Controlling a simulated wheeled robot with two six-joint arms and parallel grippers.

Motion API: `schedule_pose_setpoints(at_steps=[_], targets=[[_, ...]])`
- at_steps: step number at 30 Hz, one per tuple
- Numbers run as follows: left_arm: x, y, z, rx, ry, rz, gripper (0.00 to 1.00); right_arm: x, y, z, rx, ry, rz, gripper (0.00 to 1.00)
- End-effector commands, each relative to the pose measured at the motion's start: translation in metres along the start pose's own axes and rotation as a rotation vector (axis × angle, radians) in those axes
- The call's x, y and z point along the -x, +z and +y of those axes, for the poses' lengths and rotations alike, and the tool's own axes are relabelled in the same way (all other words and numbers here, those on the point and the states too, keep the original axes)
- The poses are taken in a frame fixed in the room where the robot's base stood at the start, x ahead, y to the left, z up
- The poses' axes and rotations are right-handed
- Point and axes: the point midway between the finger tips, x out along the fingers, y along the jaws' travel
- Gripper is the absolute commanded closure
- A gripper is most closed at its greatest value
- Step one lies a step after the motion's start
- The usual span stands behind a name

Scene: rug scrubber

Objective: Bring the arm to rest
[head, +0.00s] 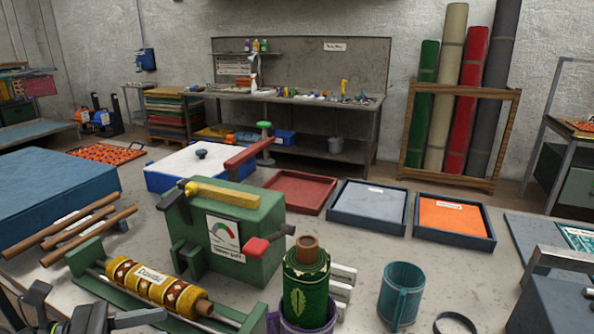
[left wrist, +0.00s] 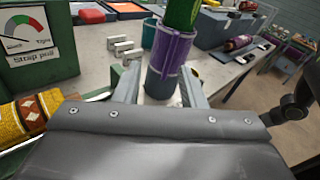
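My left gripper (head: 140,319) shows at the bottom left of the head view, low beside the green roller stand. In the left wrist view its two fingers (left wrist: 158,90) are spread apart with nothing held between them. A purple cup (left wrist: 170,58) stands just beyond the fingertips; it also shows in the head view (head: 306,322). A green patterned roll (head: 305,285) stands upright in the cup, and its lower part shows in the left wrist view (left wrist: 182,13). My right gripper is in neither view.
A green strap-pull gauge box (head: 260,215) stands behind a yellow patterned roll (head: 150,287) on rails. Red (head: 300,190), grey (head: 368,205) and orange (head: 455,218) trays lie farther back.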

Motion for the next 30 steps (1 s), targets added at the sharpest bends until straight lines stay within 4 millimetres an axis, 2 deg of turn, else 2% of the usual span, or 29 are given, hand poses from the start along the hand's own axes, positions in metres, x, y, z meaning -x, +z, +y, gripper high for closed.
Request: schedule_pose_setpoints(at_steps=[3,6,11,15,20,24,27,29,30], targets=[[0.000,0.011,0.018,0.246,0.144,-0.206,0.63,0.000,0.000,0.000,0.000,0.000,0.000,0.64],[0.010,0.013,0.039,0.491,0.277,-0.392,0.63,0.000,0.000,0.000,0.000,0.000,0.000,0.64],[0.037,-0.006,0.071,0.894,0.481,-0.680,0.63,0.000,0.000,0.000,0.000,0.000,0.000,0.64],[0.065,-0.045,0.088,1.251,0.657,-0.923,0.63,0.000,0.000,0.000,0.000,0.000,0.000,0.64],[0.093,-0.111,0.085,1.655,0.866,-1.192,0.63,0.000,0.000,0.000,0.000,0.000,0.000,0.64],[0.106,-0.174,0.059,1.993,1.064,-1.412,0.63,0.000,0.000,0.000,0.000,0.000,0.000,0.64],[0.108,-0.213,0.032,2.200,1.205,-1.546,0.63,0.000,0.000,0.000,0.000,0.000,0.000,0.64],[0.107,-0.232,0.014,2.302,1.286,-1.611,0.63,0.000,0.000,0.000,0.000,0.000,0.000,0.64],[0.106,-0.243,0.002,-2.309,-1.309,1.613,0.63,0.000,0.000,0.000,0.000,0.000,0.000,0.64]])
